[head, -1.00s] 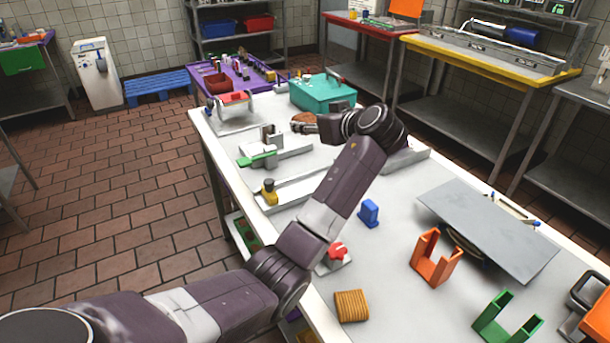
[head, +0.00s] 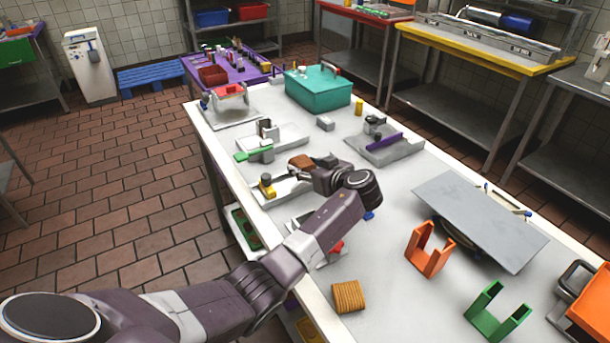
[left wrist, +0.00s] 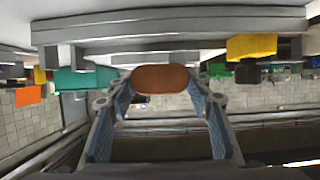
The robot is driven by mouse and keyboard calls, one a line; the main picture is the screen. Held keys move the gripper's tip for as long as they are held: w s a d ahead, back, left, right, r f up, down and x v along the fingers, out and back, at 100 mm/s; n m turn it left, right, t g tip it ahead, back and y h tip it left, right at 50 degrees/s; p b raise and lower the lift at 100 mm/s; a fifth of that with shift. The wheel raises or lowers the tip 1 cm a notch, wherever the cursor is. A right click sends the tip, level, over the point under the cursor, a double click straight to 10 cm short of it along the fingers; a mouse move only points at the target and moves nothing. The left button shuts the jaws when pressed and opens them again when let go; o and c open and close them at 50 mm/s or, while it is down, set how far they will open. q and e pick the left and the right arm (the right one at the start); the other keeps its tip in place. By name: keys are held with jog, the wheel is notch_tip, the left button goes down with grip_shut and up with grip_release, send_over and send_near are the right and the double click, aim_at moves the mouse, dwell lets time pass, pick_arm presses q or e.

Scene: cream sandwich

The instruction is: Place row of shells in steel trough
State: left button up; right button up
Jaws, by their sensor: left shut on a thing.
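The row of shells (head: 302,162), a brown rounded bar, is held at the tips of my left gripper (head: 313,168). In the left wrist view the row (left wrist: 160,79) sits across the ends of the two blue-padded fingers. The steel trough (head: 292,187) is a long pale grey channel with a yellow block at its left end. My left gripper and the row are over or beside its far side; whether the row touches it I cannot tell. My forearm hides the trough's right part. My right gripper is out of view.
A grey fixture with a green handle (head: 256,153) stands behind the trough, and one with a purple bar (head: 385,142) to the right. A teal box (head: 318,92) is farther back. A tan ridged block (head: 348,296), an orange holder (head: 429,250) and a green holder (head: 497,313) are nearer.

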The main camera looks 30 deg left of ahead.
aim_at(305, 183)
pick_arm(q)
notch_tip(305, 183, down, 4)
jog(key=shift+r, duration=0.1)
jog(key=o, duration=1.2)
jog(key=shift+c, duration=0.2)
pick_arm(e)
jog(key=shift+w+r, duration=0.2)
pick_arm(q)
jog(key=shift+s+d+r, duration=0.15)
jog(key=shift+s+d, duration=0.15)
jog(key=shift+d, duration=0.15)
jog(key=b+v, duration=0.2)
jog(key=v, duration=0.7)
jog(key=shift+s+d+r, duration=0.1)
jog(key=shift+d, duration=0.1)
jog(key=shift+s+d+r, duration=0.35)
jog(key=shift+d+r, duration=0.05)
jog(key=shift+d, duration=0.1)
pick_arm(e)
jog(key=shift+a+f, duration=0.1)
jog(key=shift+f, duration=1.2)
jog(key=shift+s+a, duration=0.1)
